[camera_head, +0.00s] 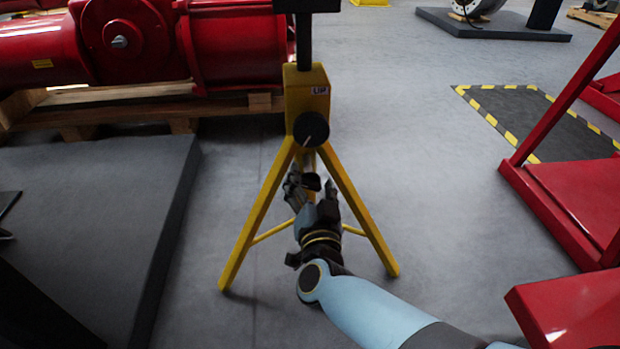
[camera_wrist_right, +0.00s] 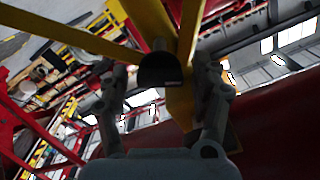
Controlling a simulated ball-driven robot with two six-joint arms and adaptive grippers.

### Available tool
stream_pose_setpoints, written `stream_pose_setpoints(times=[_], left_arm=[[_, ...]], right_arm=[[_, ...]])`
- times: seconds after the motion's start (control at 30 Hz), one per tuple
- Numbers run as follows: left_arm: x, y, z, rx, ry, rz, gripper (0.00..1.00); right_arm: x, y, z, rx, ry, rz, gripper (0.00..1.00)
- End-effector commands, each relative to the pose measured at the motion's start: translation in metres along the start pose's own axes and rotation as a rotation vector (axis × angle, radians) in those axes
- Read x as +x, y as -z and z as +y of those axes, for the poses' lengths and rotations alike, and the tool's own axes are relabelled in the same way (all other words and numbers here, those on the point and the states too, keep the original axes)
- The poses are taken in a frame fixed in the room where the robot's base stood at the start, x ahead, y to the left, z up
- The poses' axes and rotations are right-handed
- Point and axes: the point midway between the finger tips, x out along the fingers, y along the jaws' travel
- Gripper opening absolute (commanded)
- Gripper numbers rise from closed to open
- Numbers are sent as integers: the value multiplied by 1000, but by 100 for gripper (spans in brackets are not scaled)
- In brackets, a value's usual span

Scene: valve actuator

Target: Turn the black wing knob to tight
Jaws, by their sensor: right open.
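A yellow tripod stand (camera_head: 306,90) stands upright mid-view, with a round black disc (camera_head: 311,129) on its front bearing a thin pale line. A small black knob (camera_head: 311,181) shows below the disc, by the stand's post. It also shows in the right wrist view as a dark, round-edged piece (camera_wrist_right: 160,70) between the fingers; its wing shape is not clear. My right gripper (camera_head: 312,186) is open, its fingers on either side of this knob in the picture. In the wrist view the fingers (camera_wrist_right: 165,85) stand apart from it. My left gripper is not recognisable in view.
Red machinery (camera_head: 240,45) sits on a wooden pallet at the back left. A dark grey platform (camera_head: 90,220) lies at left. Red frames (camera_head: 570,190) stand at right, near a mat (camera_head: 540,115) with yellow-black edging. Grey floor is clear around the tripod's legs.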

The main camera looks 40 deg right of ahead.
Motion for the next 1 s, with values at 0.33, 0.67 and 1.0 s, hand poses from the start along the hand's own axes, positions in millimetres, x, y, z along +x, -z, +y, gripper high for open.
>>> stream_pose_setpoints(times=[0.33,0.67,1.0], left_arm=[[1,2,0,1,-1,8,40],[0,1,0,0,-1,1,40],[-1,-1,0,-1,-1,-10,40]], right_arm=[[0,0,0,0,0,0,55],[0,0,0,0,0,0,12],[0,0,0,42,0,0,9]])
